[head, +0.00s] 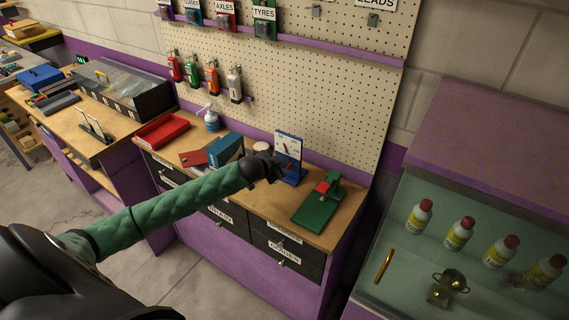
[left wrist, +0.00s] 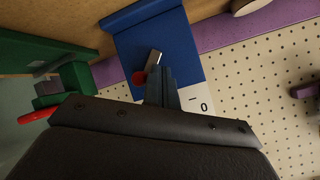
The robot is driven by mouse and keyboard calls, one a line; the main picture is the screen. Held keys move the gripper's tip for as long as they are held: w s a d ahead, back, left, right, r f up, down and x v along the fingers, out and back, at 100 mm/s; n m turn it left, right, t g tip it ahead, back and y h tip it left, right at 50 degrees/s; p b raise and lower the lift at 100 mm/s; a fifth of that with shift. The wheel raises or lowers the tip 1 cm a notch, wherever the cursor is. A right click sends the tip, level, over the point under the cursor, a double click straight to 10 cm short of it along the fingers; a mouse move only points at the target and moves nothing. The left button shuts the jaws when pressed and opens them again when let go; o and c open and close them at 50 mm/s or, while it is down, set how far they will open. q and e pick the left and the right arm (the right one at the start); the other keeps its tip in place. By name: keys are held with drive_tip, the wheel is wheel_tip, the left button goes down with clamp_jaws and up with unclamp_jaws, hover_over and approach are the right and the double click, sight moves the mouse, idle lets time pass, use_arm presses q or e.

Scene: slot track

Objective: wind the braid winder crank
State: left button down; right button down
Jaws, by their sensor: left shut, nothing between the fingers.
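The braid winder (head: 289,148) stands upright on the wooden counter in the head view, with a white face panel and a blue base. In the left wrist view its blue part (left wrist: 180,32) and a short metal crank (left wrist: 153,60) with a red knob (left wrist: 139,78) show. My left gripper (head: 283,167) is at the front of the winder. In the left wrist view its fingers (left wrist: 163,76) are shut together beside the crank and knob, with nothing between them. Whether they touch the crank I cannot tell. My right gripper is in neither view.
A green fixture (head: 317,211) with a red block sits right of the winder. A blue box (head: 226,150), a white-lidded jar (head: 261,147) and a red tray (head: 162,131) are to the left. The pegboard (head: 330,90) rises close behind.

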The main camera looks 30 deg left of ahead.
sight(287, 170)
use_arm(q)
drive_tip(key=shift+d, duration=0.55)
drive_tip(key=shift+d+f, duration=0.1)
drive_tip(key=shift+d, duration=0.2)
drive_tip(key=shift+f, duration=0.1)
drive_tip(key=shift+s+d+f, duration=0.1)
drive_tip(key=shift+d+f, duration=0.15)
drive_tip(key=shift+d, duration=0.1)
idle(0.4)
drive_tip(key=shift+d+f, duration=0.15)
drive_tip(key=shift+f, duration=0.05)
